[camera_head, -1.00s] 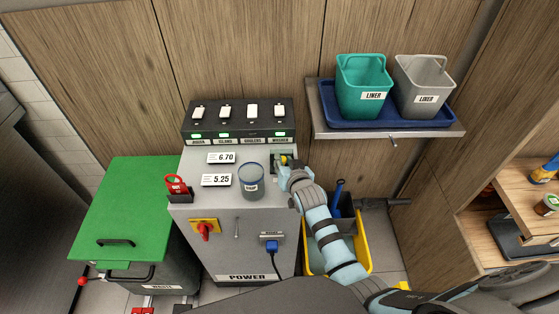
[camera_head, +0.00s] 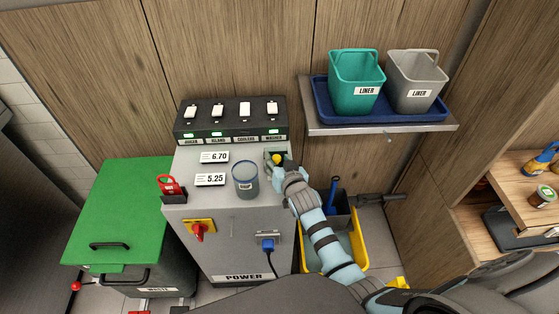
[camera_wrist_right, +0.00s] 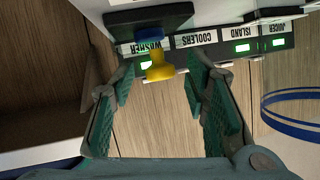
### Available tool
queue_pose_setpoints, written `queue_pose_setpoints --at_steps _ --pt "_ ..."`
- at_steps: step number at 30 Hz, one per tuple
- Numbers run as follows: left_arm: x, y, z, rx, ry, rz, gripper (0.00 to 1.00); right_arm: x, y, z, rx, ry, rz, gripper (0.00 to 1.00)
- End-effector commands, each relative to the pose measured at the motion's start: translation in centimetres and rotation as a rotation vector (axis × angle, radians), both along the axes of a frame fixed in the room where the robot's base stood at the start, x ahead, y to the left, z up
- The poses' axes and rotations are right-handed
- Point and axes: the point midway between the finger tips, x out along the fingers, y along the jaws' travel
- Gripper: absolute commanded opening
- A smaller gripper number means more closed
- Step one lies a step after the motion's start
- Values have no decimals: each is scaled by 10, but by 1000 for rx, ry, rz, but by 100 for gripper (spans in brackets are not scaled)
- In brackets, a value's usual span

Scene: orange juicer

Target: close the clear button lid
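The yellow push button (camera_head: 277,158) sits on a dark base at the right rear of the grey cabinet top. In the right wrist view the button (camera_wrist_right: 160,68) has a blue collar and stands out from its dark base plate (camera_wrist_right: 150,20). I cannot make out the clear lid in either view. My right gripper (camera_head: 279,168) is at the button in the head view. In the wrist view its fingers (camera_wrist_right: 158,84) are spread apart, one on each side of the button, with nothing held. My left gripper is not in view.
A black switch panel (camera_head: 231,132) runs behind the button. A clear jar with a blue rim (camera_head: 245,180) stands to its left, near price signs. A red padlock holder (camera_head: 170,186) is at the cabinet's left edge. A shelf (camera_head: 390,129) with two buckets is at right.

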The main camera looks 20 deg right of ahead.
Motion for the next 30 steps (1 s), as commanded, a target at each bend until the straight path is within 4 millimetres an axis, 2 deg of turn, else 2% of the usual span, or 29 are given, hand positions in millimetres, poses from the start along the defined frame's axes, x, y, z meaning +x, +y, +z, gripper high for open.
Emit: queue_pose_setpoints --at_steps 4,7,15,18,22,30 --pt "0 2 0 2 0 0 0 -3 0 1 1 1 0 42" --pt "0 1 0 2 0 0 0 -16 1 5 1 0 -1 42" --pt "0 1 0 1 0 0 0 -84 6 32 1 2 -1 42" --pt "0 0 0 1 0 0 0 -102 7 39 1 2 -1 42" --pt "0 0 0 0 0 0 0 -112 7 44 1 1 0 42" --pt "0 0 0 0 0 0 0 -112 7 45 0 0 0 42"
